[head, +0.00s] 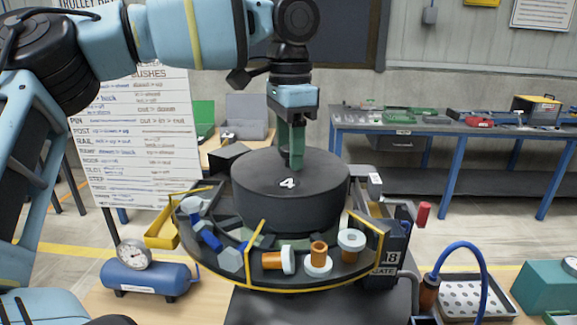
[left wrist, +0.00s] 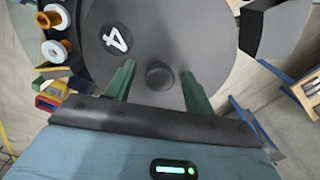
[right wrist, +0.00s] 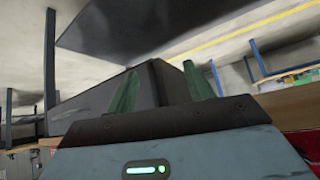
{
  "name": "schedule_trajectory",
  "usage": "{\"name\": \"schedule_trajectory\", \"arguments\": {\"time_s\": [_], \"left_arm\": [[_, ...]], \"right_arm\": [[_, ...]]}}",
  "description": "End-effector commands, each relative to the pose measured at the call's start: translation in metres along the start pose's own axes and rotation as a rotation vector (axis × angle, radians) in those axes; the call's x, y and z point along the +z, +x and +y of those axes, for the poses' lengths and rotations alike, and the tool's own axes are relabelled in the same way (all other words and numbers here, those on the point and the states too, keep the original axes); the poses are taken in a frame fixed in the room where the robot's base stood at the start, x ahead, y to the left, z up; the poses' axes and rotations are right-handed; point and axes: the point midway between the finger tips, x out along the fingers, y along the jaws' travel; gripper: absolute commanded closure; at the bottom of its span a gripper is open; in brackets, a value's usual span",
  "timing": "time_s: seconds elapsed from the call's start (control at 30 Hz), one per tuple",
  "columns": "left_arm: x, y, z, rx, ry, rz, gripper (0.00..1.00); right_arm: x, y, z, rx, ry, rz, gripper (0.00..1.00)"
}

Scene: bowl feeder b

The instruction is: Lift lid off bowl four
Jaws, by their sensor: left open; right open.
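In the left wrist view, the lid (left wrist: 122,62) has a round dark knob (left wrist: 160,77), which lies between the two open green fingers. I cannot tell whether they touch it. My right gripper (right wrist: 162,82) is open and empty in the right wrist view, away from the bowl, and is not in the head view.
A yellow-edged curved tray with several orange and white spools (head: 319,262) and blue and grey parts wraps the bowl's front. A blue air tank with gauge (head: 150,277) stands left. A blue hose (head: 462,246) and perforated tray (head: 470,298) stand right. A workbench (head: 450,125) is behind.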

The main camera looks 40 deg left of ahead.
Motion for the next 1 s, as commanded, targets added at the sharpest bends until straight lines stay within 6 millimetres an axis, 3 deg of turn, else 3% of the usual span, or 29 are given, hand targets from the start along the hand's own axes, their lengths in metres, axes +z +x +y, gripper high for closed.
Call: {"name": "schedule_trajectory", "arguments": {"time_s": [0.13,0.53,1.0], "left_arm": [[0.000,0.000,0.000,0.000,0.000,-0.001,0.48],[0.000,0.000,0.000,0.000,0.000,0.000,1.00],[-0.001,-0.010,0.000,-0.001,-0.001,0.001,1.00]], "right_arm": [[0.002,0.000,0.000,0.000,-0.001,-0.003,0.48],[0.003,0.000,0.000,0.000,0.000,-0.006,0.48],[0.007,0.001,-0.003,0.000,0.013,-0.012,0.48]]}}
